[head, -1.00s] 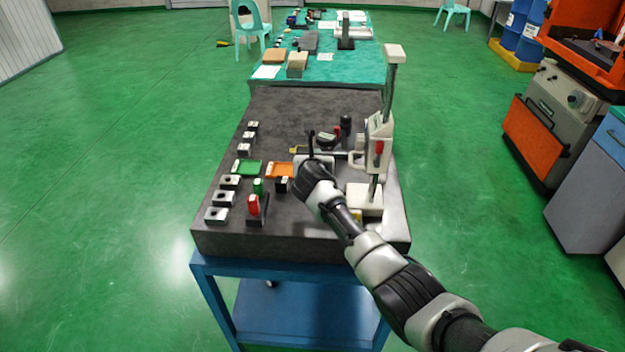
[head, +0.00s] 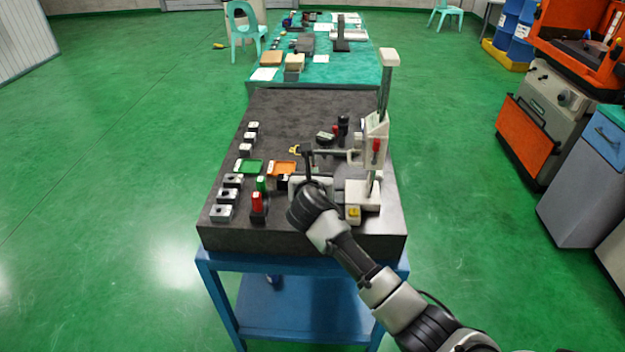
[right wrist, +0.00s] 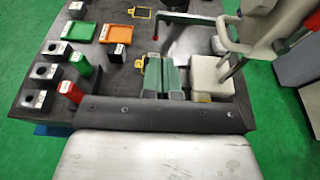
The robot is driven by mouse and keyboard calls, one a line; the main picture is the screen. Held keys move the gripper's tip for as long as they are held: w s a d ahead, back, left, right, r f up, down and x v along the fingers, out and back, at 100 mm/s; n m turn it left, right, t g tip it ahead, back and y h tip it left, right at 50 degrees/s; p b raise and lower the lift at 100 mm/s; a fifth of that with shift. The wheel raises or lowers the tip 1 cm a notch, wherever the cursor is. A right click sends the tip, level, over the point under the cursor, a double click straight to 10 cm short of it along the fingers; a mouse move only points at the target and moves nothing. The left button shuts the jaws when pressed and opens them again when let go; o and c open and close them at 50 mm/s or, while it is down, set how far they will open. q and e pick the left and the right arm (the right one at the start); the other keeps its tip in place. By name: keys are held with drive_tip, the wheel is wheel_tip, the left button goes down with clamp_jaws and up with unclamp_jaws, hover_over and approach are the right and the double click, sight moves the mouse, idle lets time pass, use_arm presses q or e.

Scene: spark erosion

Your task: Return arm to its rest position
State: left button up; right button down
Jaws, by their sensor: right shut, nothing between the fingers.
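My right arm reaches in from the lower right in the head view. Its gripper (head: 312,187) is over the near part of the dark slab (head: 285,110), between the orange tray (head: 283,167) and the white stand (head: 362,193). In the right wrist view, the two fingers (right wrist: 163,70) are together and hold nothing. In the head view, the wrist partly hides the gripper. My left arm and gripper are not in view.
The white stand's column and red-handled part rise close to the right of my gripper. A red block (head: 257,203), a green block (head: 262,186), a green tray (head: 249,167) and several grey blocks stand at the left. Green floor around the blue trolley (head: 300,310) is clear.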

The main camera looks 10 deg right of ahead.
drive_tip(key=s+d+f+m+g+y+b, duration=0.15)
drive_tip(key=s+f+m, duration=0.45)
drive_tip(key=f, duration=0.8)
drive_tip(key=s+d+f+m+g+y+b, duration=0.1)
drive_tip(key=s+f+m+g+b, duration=0.15)
drive_tip(key=s+f, duration=0.9)
drive_tip(key=s+d+f+m+g+y+b, duration=0.1)
drive_tip(key=s+d+f+m+g, duration=0.3)
drive_tip(key=f, duration=1.2)
use_arm(q)
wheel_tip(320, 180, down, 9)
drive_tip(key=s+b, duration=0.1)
drive_tip(key=b, duration=0.2)
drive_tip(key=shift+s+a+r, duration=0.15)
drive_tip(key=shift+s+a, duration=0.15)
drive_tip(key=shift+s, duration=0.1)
use_arm(e)
drive_tip(key=s+f+m+g, duration=0.1)
drive_tip(key=s+f+m, duration=0.5)
drive_tip(key=s, duration=0.6)
drive_tip(key=s+d+f+m+g, duration=0.1)
drive_tip(key=s+f+m, duration=0.5)
drive_tip(key=s, duration=0.7)
drive_tip(key=s+d+f+m+g, duration=0.1)
drive_tip(key=s+f+m+g, duration=0.2)
drive_tip(key=s, duration=1)
wheel_tip(320, 180, down, 4)
drive_tip(key=m, duration=0.3)
drive_tip(key=shift+d+f, duration=0.2)
drive_tip(key=shift+d, duration=0.05)
